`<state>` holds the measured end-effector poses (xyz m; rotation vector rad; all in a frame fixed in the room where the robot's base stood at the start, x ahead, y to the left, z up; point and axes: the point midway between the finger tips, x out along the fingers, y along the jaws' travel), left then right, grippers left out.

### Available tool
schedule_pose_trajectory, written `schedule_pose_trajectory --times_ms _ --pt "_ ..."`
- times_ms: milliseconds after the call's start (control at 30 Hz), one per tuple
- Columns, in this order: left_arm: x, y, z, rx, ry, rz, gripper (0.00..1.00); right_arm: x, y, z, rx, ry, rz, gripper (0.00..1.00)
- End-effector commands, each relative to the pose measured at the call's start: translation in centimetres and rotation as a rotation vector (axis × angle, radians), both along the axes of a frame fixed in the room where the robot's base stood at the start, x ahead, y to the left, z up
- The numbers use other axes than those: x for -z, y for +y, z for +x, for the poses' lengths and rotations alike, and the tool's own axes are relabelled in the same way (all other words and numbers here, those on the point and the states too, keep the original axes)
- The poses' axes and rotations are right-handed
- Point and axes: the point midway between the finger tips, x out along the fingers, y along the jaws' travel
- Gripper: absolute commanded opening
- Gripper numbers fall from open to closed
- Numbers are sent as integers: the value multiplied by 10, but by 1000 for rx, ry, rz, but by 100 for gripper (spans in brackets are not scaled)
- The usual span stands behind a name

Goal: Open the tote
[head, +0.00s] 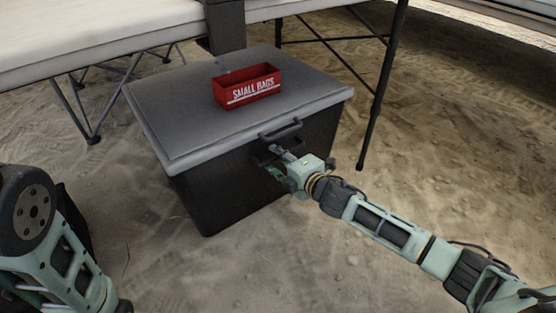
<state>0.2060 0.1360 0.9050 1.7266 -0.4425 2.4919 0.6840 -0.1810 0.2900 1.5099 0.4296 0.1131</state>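The tote (225,185) is a black bin on the sandy ground with a grey lid (185,125). The lid is down. A dark handle (281,131) sits at the lid's front edge. My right gripper (273,161) is at the tote's front wall, just below the handle. Its fingers look apart, with nothing seen between them; whether they touch the tote I cannot tell. Part of my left arm shows at the lower left, but its gripper is not in view.
A red box (230,95) marked "SMALL BAGS" sits on the lid. A folding table (100,45) stands behind, partly over the tote's back edge, with thin dark legs (385,85) nearby. Open sand lies to the right and in front.

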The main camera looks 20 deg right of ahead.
Motion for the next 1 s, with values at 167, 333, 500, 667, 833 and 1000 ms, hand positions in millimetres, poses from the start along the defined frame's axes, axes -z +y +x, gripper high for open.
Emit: schedule_pose_trajectory --times_ms 167,333,500,667,833,1000 --pt "0 0 0 0 0 0 40 0 0 0 0 0 0 31" --pt "0 0 0 0 -1 0 40 0 0 0 0 0 1 17" --pt "0 0 0 0 -1 1 40 0 0 0 0 0 1 2" --pt "0 0 0 1 -1 1 40 0 0 -1 -1 1 1 0" --pt "0 0 0 1 -1 1 40 1 0 -1 -1 1 1 0" --pt "0 0 0 1 -1 0 40 1 0 -1 -1 2 0 0"
